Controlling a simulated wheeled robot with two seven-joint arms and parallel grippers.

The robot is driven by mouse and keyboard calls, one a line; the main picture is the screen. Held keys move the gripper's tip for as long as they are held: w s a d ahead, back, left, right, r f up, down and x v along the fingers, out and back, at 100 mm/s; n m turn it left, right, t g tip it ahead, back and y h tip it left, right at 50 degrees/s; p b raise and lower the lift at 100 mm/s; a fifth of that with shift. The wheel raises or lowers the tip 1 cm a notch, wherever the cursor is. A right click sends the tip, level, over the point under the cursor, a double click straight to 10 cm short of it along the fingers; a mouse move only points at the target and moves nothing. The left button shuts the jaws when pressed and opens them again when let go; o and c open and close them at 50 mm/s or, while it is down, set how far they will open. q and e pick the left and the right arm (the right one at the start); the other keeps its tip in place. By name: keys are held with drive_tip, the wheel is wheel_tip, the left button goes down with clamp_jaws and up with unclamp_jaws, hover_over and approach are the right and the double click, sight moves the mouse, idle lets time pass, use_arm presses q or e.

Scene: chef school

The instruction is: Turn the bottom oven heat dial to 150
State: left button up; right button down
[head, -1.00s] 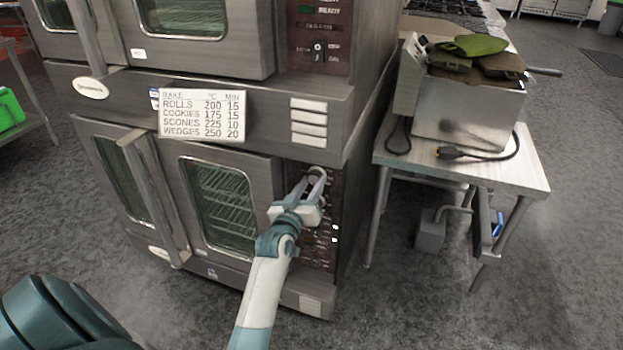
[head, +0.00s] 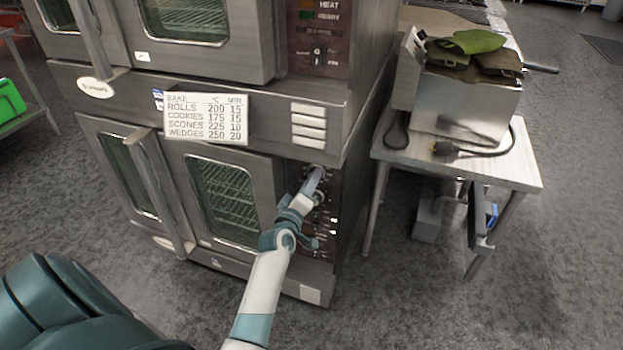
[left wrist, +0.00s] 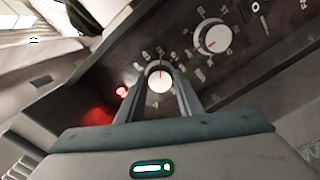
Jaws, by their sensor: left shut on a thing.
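The bottom oven's control panel (head: 325,208) is a dark strip to the right of its glass door. My left gripper (head: 318,174) reaches the upper part of this panel and hides the dial there. In the left wrist view, my left gripper (left wrist: 159,84) is shut on a round dial (left wrist: 160,76) with a pale face and a red mark, one finger at each side. A small red light glows beside this dial. A second, similar dial (left wrist: 214,38) sits apart from the fingers. The scale numbers are too blurred to read. My right gripper is not in view.
A bake chart (head: 205,117) hangs on the oven front above the lower door (head: 222,198). The upper oven stands above. A steel side table (head: 480,172) with a metal appliance (head: 465,105) and a cable stands to the right. Grey floor is clear in front.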

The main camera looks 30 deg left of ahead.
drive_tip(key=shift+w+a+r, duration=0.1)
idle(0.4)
use_arm(q)
drive_tip(key=o, duration=1.1)
drive_tip(key=shift+c, duration=0.2)
drive_tip(key=shift+s, duration=0.1)
drive_tip(key=b+v, duration=0.1)
drive_tip(key=v, duration=1.6)
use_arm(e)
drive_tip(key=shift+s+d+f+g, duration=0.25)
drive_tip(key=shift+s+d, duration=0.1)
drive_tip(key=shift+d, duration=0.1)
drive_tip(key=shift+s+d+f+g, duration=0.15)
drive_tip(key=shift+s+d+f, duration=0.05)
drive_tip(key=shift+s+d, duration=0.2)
use_arm(q)
drive_tip(key=shift+s+a, duration=0.1)
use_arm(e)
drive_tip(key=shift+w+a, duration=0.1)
